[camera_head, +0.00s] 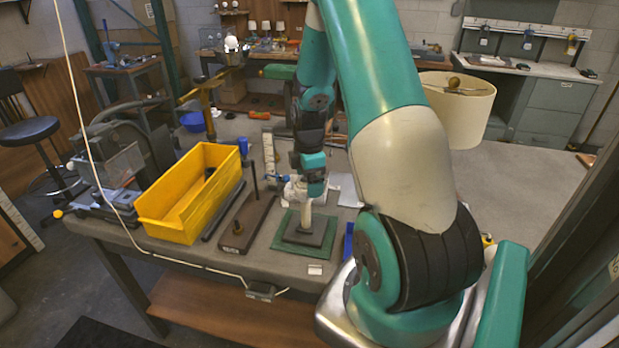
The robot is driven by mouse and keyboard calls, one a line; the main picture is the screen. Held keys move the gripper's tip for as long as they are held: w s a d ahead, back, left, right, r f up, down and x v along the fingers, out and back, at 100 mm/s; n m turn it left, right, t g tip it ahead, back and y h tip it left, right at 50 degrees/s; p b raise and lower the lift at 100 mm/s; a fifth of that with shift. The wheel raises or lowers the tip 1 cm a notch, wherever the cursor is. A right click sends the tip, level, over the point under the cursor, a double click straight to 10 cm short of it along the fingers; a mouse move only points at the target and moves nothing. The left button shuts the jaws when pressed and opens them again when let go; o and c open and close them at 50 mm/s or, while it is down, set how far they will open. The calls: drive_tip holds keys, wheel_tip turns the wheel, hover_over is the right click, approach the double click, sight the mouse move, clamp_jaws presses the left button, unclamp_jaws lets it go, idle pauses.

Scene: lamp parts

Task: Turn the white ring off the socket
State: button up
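A lamp stem (306,212) stands upright on a dark square base (304,231), which sits on a green mat (283,239) near the front of the workbench. My gripper (307,190) is at the top of the stem, pointing down. The wrist covers the stem's top, so the socket and the white ring cannot be made out. The fingers are too small and too hidden to show whether they are open or shut. A cream lampshade (460,112) is at the right, partly behind my arm.
A yellow bin (190,192) stands on the workbench (205,255) to the left. A dark board with an upright rod (240,225) lies between the bin and the mat. A white paper (347,190) lies right of the stem. My arm covers the bench's right part.

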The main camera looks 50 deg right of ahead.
drive_tip(key=shift+f, duration=0.3)
drive_tip(key=c, duration=1.1)
drive_tip(key=n, duration=0.3)
drive_tip(key=shift+w+r+n+p, duration=0.1)
drive_tip(key=shift+w+n+p, duration=0.05)
drive_tip(key=shift+n+p, duration=0.15)
drive_tip(key=n, duration=0.3)
drive_tip(key=shift+w+d, duration=0.1)
drive_tip(key=shift+w, duration=0.05)
drive_tip(key=shift+n, duration=0.3)
drive_tip(key=n, duration=0.2)
drive_tip(key=shift+w+r+n+p, duration=0.1)
drive_tip(key=shift+w+n+p, duration=0.05)
drive_tip(key=shift+n+p, duration=0.2)
drive_tip(key=n, duration=0.4)
drive_tip(key=shift+w, duration=0.15)
